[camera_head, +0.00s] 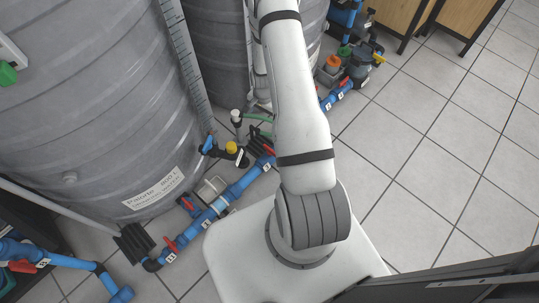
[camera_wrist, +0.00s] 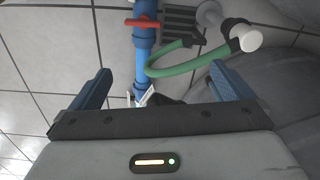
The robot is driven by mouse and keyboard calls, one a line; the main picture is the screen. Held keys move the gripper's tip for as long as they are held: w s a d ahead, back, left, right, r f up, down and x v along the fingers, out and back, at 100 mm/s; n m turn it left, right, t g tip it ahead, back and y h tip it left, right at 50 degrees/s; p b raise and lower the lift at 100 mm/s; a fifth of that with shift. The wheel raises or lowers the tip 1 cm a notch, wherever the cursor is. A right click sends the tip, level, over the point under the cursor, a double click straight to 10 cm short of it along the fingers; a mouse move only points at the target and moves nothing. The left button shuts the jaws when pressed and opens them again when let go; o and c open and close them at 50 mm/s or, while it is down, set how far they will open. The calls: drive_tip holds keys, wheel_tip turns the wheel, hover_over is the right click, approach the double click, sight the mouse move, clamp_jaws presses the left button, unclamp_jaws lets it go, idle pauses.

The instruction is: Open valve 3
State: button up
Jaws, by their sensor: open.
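In the wrist view a red valve handle (camera_wrist: 142,23) sits across a blue pipe (camera_wrist: 145,60), ahead of my gripper (camera_wrist: 160,82). My gripper is open, with nothing between its fingers. A small white label (camera_wrist: 148,96) lies by the pipe, partly hidden and unreadable. In the head view, red-handled valves line the floor piping, including one (camera_head: 268,149) left of my arm and one (camera_head: 170,246) at the lower left. Their label numbers are too small to read surely, so I cannot tell which is valve 3. My gripper is hidden in the head view.
A green hose (camera_wrist: 170,70) with a white-capped fitting (camera_wrist: 246,38) curves beside the pipe, near the right finger. Large grey tanks (camera_head: 90,100) stand behind the piping. Tiled floor (camera_head: 440,150) is clear at right.

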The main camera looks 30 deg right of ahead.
drive_tip(key=s+f+b, duration=0.1)
drive_tip(key=f, duration=0.4)
drive_tip(key=s+d+f+m+b, duration=0.1)
drive_tip(key=f, duration=0.4)
drive_tip(key=s+f+m+b, duration=0.1)
drive_tip(key=f, duration=0.4)
drive_tip(key=shift+s+d+f, duration=0.15)
drive_tip(key=shift+d+f, duration=0.05)
drive_tip(key=shift+f, duration=0.2)
wheel_tip(320, 180, down, 7)
drive_tip(key=b, duration=0.2)
drive_tip(key=shift+f+b, duration=0.15)
drive_tip(key=shift+b, duration=0.2)
drive_tip(key=shift+c, duration=0.4)
drive_tip(key=c, duration=0.9)
drive_tip(key=shift+a, duration=0.25)
drive_tip(key=shift+d, duration=0.25)
